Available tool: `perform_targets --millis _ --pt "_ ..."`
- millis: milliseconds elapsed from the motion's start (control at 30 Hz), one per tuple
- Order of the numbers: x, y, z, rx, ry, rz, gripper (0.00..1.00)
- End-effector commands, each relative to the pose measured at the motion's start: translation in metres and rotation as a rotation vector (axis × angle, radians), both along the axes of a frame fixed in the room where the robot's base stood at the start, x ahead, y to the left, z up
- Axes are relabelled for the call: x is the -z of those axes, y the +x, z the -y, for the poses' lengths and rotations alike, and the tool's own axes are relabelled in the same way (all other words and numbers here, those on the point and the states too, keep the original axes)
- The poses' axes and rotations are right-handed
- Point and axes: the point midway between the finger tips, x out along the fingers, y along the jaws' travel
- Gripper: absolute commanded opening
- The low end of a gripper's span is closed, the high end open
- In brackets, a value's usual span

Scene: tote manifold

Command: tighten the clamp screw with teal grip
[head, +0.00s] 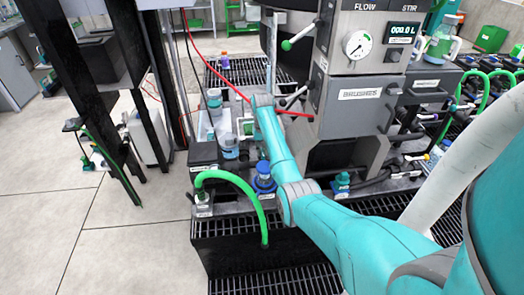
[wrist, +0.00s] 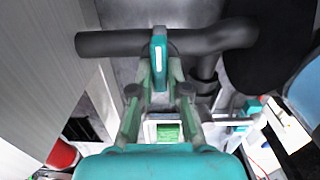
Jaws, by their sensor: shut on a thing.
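The clamp screw's teal grip (wrist: 158,46) is a flat upright piece with a white stripe, in the upper middle of the wrist view, in front of a dark pipe. My gripper (wrist: 159,72) has its two fingers closed in on the grip from both sides, near its lower part. The gripper is shut on it. The screw's shaft and its seat are hidden behind the grip. In the head view my teal arm reaches up to the left side of the grey machine; the grip cannot be made out there.
The dark pipe (wrist: 110,43) runs across just behind the grip. The grey machine with the BRUSHES panel (head: 350,115) stands right of my arm's end. A green hose (head: 232,180) and a blue-capped container (head: 264,178) sit left of my arm. Open floor (head: 60,225) lies at left.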

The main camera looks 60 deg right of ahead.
Motion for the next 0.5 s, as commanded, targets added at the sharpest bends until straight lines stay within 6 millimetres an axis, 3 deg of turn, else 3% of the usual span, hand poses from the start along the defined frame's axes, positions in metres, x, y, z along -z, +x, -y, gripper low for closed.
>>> perform_targets --millis 500 --pt "-0.0006 0.0001 0.0004 0.043 -0.001 0.001 0.00"
